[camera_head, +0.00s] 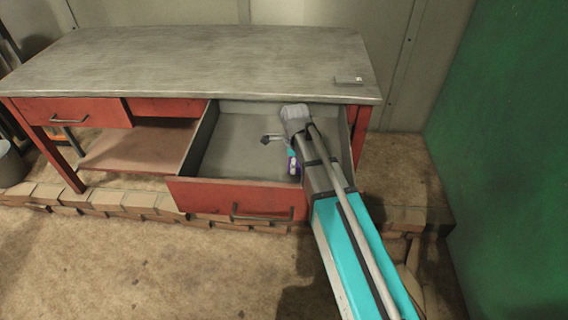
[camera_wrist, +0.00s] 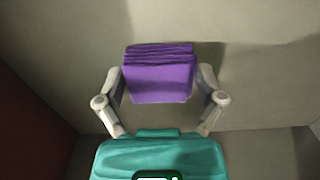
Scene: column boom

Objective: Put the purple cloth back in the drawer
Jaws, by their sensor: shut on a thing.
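The purple cloth (camera_wrist: 158,78) is a folded stack held between the two fingers of my gripper (camera_wrist: 160,88) in the wrist view. In the head view only a small purple patch of the cloth (camera_head: 293,164) shows beside my arm. My gripper (camera_head: 291,152) is partly hidden there by my own arm. My gripper and the cloth are over or inside the open drawer. I cannot tell whether the cloth touches the drawer floor.
The drawer belongs to a red workbench with a grey top (camera_head: 190,62). A small flat item (camera_head: 349,79) lies near the top's right end. A shut drawer (camera_head: 70,112) is at the left. A green wall (camera_head: 505,150) stands at the right. The floor in front is clear.

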